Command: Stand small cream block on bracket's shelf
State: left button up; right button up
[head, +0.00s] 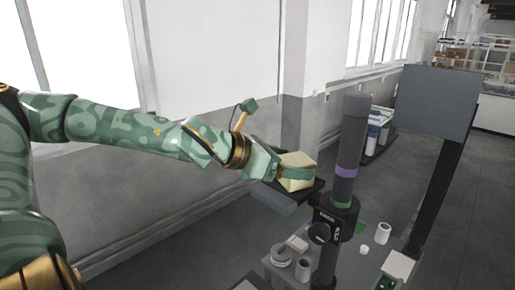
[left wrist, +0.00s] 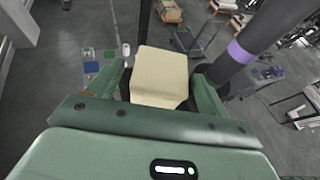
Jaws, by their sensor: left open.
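The small cream block (head: 298,160) is at the dark shelf (head: 310,193) of the bracket, beside the grey column (head: 352,130). It looks upright and seems to rest on the shelf, though the contact is partly hidden by my gripper. My left gripper (head: 293,174) is open, with its green fingers on either side of the block. In the left wrist view, the block (left wrist: 160,75) sits between the fingers of my left gripper (left wrist: 160,88), and dark shelf parts show beside it. My right gripper is not in view.
The column carries a purple band (head: 346,171), a green band and a black clamp (head: 336,212). Below is a grey table (head: 345,270) with several small white and grey items. A grey panel (head: 438,100) on a dark post stands to the right. A wall is behind my left arm.

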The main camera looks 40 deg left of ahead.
pick_arm(q)
jog(key=v, duration=0.7)
jog(key=shift+s+b, duration=0.25)
jog(key=shift+b, duration=0.05)
jog(key=shift+s+a+r, duration=0.2)
jog(key=shift+s, duration=0.05)
